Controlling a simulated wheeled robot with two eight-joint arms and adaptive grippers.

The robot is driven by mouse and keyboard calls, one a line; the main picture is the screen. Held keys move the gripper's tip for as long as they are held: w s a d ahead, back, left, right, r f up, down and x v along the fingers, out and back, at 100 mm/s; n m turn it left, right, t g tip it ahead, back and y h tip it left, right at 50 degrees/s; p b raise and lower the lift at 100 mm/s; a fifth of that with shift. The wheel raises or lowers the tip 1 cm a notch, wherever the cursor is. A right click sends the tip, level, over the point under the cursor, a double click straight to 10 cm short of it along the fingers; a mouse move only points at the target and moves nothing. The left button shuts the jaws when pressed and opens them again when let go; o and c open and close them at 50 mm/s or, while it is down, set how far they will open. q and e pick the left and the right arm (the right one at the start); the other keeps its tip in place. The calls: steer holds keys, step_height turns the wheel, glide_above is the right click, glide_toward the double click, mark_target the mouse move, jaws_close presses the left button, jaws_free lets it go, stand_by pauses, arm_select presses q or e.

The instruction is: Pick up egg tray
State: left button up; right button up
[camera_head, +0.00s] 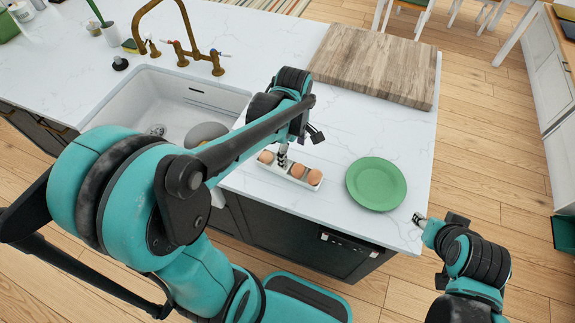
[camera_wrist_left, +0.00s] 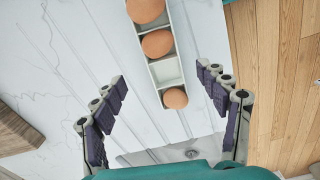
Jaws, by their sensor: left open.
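The egg tray (camera_head: 287,176) is a narrow white holder on the white counter, with brown eggs in a row. In the left wrist view the tray (camera_wrist_left: 167,70) runs from the top edge to mid-picture and shows three eggs and one empty compartment. My left gripper (camera_head: 282,158) is over the tray in the head view and hides part of it. In the left wrist view its fingers (camera_wrist_left: 162,75) are spread wide, one on each side of the tray's near end, with nothing between the pads gripped. My right gripper (camera_head: 420,220) is by the counter's right edge, small in view; its opening is unclear.
A green plate (camera_head: 376,184) lies right of the tray. A wooden board (camera_head: 375,62) lies behind. The sink (camera_head: 165,104) with a brass faucet (camera_head: 216,62) is at the left. The counter's front edge is close to the tray.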

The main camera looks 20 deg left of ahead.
mark_target(289, 168)
arm_select(q)
steer(key=shift+w+f+n, duration=0.15)
steer(key=shift+f+n, duration=0.15)
steer(key=f+b, duration=0.1)
steer(key=f, duration=0.3)
steer(key=a+f+b, duration=0.1)
steer(key=f, duration=0.1)
steer(key=shift+f+b, duration=0.3)
steer(key=shift+b, duration=0.05)
steer(key=shift+f, duration=0.5)
steer(key=c, duration=1.3)
